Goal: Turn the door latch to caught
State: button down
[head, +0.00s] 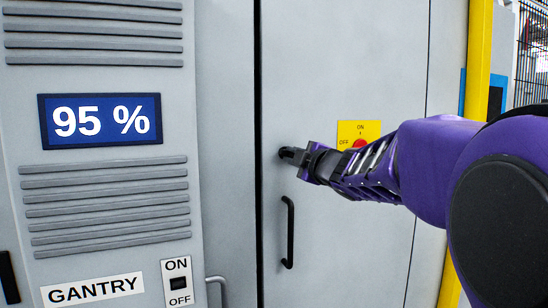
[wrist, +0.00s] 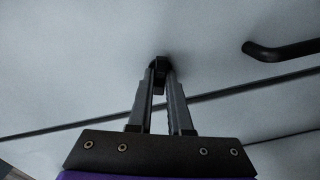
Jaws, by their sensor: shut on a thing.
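The door latch (wrist: 160,64) is a small dark piece on the grey cabinet door (head: 345,60).
A black door handle (head: 289,232) is just below my gripper, and it also shows in the wrist view (wrist: 285,50). A yellow ON/OFF switch plate (head: 358,130) is behind my arm. Left are a 95 % display (head: 101,120) and a GANTRY label (head: 93,290).

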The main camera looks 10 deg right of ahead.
jog(key=n, duration=0.3)
jog(key=shift+n, duration=0.4)
jog(key=c, duration=1.3)
grip_release()
jog(key=shift+n, duration=0.3)
jog(key=o, duration=0.6)
